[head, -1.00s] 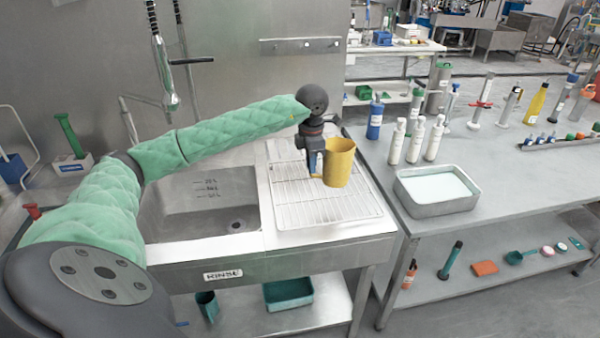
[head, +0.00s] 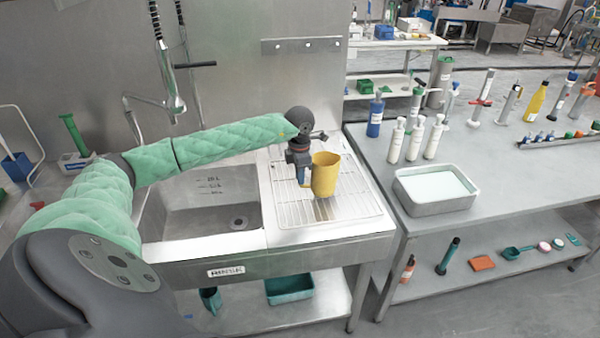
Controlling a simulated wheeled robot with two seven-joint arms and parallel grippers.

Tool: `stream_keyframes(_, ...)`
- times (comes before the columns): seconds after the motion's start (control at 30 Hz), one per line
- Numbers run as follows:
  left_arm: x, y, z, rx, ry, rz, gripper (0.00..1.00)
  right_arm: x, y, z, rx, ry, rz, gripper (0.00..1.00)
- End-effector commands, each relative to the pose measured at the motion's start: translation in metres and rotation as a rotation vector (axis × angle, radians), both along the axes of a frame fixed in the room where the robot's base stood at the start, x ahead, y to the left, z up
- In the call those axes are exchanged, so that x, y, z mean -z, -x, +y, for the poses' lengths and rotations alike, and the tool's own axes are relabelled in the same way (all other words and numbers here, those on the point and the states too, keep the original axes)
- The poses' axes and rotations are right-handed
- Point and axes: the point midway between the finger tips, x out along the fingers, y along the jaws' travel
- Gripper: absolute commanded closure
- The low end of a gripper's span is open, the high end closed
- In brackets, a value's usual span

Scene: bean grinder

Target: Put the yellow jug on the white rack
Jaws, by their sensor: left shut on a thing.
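The yellow jug (head: 325,176) is upright over the white wire rack (head: 290,213), near its middle. A yellowish reflection or shadow shows just below it, and I cannot tell whether its base touches the rack. My left gripper (head: 303,178) comes in from the left and points down at the jug's left side, shut on the jug there. The fingertips are partly hidden by the jug. My right gripper is not in view.
A sink basin (head: 200,206) lies left of the rack, with a tap (head: 172,92) behind it. At right, a steel table (head: 470,155) holds white bottles (head: 415,140), a blue bottle (head: 375,117) and a metal tray (head: 436,203).

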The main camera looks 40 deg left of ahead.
Motion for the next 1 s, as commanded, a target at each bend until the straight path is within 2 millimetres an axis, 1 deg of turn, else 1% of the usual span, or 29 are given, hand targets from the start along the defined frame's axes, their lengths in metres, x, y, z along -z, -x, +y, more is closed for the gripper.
stream_keyframes(0.3,0.0020,0.0000,0.0000,0.000,0.000,0.000,1.00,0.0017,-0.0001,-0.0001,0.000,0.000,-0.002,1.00)
stream_keyframes(0.5,0.0035,0.0000,0.0000,0.000,0.000,0.000,1.00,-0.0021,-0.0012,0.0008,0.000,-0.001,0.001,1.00)
stream_keyframes(0.53,0.0036,0.0001,0.0000,0.000,0.000,0.000,0.86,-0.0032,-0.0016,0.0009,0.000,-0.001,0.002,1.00)
stream_keyframes(0.63,0.0033,0.0001,0.0000,0.000,0.000,0.000,0.66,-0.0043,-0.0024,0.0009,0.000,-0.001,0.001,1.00)
stream_keyframes(1.0,0.0023,0.0001,0.0000,0.000,0.000,0.000,0.66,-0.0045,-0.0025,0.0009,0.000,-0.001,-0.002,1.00)
